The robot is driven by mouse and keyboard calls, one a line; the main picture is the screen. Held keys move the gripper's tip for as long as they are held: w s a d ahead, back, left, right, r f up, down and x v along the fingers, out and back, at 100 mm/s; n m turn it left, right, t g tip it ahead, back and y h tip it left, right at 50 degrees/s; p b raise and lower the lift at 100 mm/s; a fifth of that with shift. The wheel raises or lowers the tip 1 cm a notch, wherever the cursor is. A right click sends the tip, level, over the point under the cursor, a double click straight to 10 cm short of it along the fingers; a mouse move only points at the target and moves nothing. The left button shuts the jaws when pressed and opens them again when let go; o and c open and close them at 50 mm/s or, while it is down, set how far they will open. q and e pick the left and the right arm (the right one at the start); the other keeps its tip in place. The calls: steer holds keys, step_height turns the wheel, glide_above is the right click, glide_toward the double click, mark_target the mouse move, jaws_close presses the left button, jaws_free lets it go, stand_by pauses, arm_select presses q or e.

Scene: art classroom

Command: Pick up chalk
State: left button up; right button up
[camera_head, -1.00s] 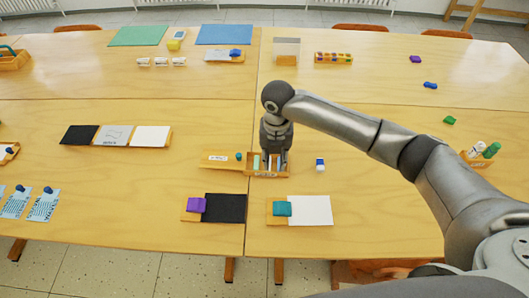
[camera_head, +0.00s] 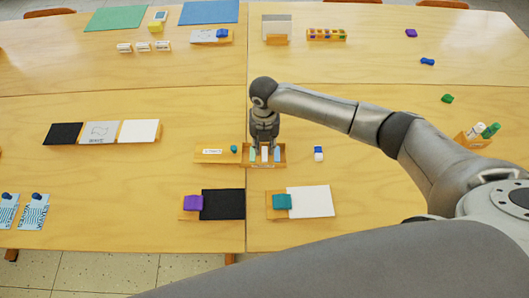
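A small wooden tray (camera_head: 282,164) sits near the middle of the front tables. Short upright pieces show in it, a white one (camera_head: 265,154) in the middle and pale bluish ones beside it; they look like chalk, but they are small. My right gripper (camera_head: 265,149) points straight down over this tray, its fingertips at or just above these pieces. I cannot tell whether its fingers are open or shut on one. My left gripper is not in view.
In front are a black sheet (camera_head: 224,205) and a white sheet (camera_head: 312,202) on wooden boards. My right arm covers the right side.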

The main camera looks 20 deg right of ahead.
mark_target(265, 153)
steer(key=f, duration=0.3)
steer(key=shift+s+f, duration=0.15)
steer(key=shift+s, duration=0.1)
steer(key=shift+f, duration=0.25)
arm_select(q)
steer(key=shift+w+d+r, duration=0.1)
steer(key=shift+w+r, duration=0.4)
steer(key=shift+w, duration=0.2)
arm_select(e)
jaws_close()
steer(key=shift+r, duration=0.1)
steer(key=shift+r, duration=0.75)
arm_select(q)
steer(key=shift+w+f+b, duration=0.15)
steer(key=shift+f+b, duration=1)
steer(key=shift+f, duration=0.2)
arm_select(e)
steer(key=s+a+r, duration=0.4)
steer(key=s+r, duration=0.7)
steer(key=s, duration=0.2)
steer(key=shift+s+r, duration=0.2)
